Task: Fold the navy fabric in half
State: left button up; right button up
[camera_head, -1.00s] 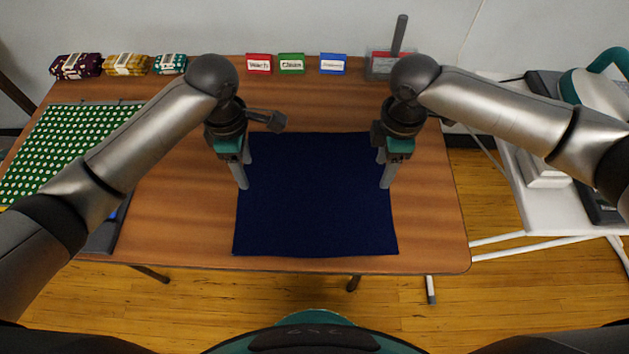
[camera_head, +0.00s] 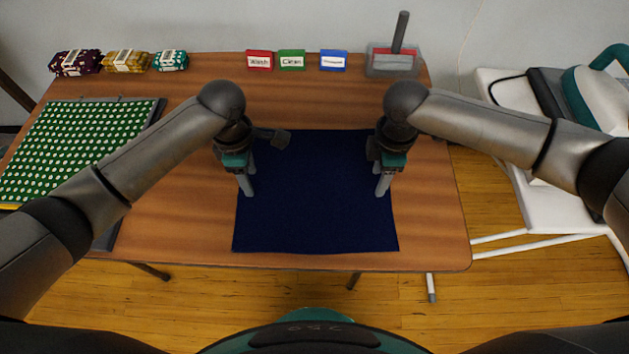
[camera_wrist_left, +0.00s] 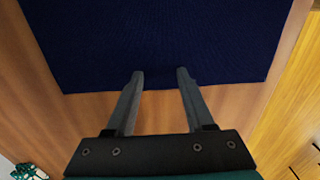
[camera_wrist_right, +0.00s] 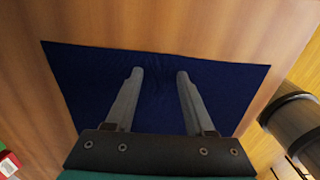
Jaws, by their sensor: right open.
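The navy fabric (camera_head: 315,215) lies flat and unfolded as a rough square on the wooden table. My left gripper (camera_head: 248,192) is over the fabric's left part, fingers pointing down; my right gripper (camera_head: 382,190) is over its right part. In the left wrist view, the open, empty fingers (camera_wrist_left: 160,75) reach across an edge of the fabric (camera_wrist_left: 160,35). In the right wrist view, the open fingers (camera_wrist_right: 158,75) are also over the fabric (camera_wrist_right: 85,80). I cannot tell whether the tips touch the cloth.
A green patterned fabric (camera_head: 75,150) lies on a dark board at the left. Fabric bundles (camera_head: 127,62) and red, green and blue cards (camera_head: 291,60) line the back. A clear container (camera_head: 393,63) stands at the back right. Bare table (camera_head: 430,220) shows right of the navy fabric.

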pick_arm(q)
grip_shut()
pick_arm(e)
grip_shut()
dwell(0.9)
pick_arm(q)
jog(key=shift+r, duration=0.15)
pick_arm(e)
jog(key=shift+r, duration=0.1)
